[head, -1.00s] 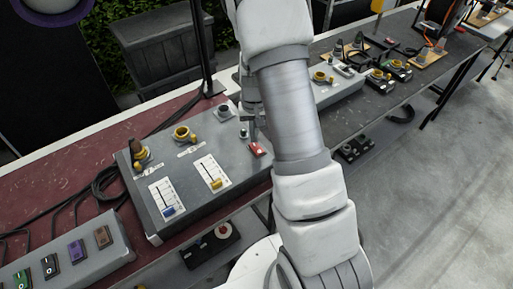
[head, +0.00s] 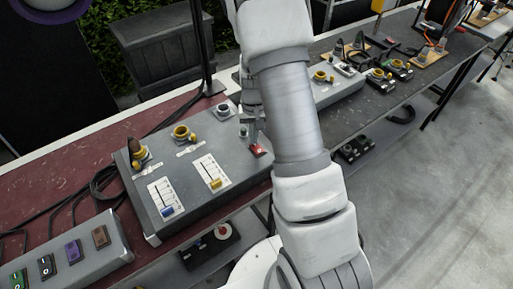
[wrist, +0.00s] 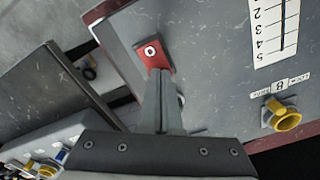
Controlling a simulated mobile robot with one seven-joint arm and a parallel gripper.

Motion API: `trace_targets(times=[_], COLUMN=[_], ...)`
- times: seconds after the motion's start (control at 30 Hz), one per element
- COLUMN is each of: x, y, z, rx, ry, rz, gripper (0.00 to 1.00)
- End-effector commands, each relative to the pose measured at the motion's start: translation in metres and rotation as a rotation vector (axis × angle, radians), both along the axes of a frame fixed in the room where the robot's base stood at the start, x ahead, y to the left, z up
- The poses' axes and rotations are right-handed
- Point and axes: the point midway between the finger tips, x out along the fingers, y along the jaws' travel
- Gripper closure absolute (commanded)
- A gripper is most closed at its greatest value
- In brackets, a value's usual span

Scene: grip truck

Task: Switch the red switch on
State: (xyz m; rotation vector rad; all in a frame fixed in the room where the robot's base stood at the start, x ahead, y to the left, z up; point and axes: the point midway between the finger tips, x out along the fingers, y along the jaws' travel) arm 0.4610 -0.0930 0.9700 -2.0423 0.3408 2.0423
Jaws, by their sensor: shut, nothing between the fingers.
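The red switch (head: 258,150) sits at the front right corner of the large grey control box (head: 200,150), partly covered by my gripper. In the wrist view the red switch (wrist: 151,50) shows a white round mark on its far end. My gripper (wrist: 163,75) is shut and empty, with its fingertips over the switch's near end. They look at or very close to its surface; contact is not certain. In the head view my gripper (head: 251,140) points down beside the switch, and my arm hides the area to its right.
The box also carries sliders with a blue knob (head: 167,211) and a yellow knob (head: 215,183), and yellow connectors (head: 181,132). A smaller box with several rocker switches (head: 75,251) lies at lower left. Another grey box (head: 338,88) stands beyond my arm.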

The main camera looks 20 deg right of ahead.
Motion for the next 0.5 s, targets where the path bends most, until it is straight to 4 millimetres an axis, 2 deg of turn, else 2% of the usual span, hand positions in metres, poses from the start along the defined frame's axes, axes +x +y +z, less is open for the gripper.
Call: trace_targets(times=[0.3,0.5], x=[-0.0003,-0.0003], y=[0.0,0.0], z=[-0.0058,0.0006], rx=[0.0,0.0], ry=[0.001,0.001], rz=[0.0,0.0], gripper=[1.0,1.0])
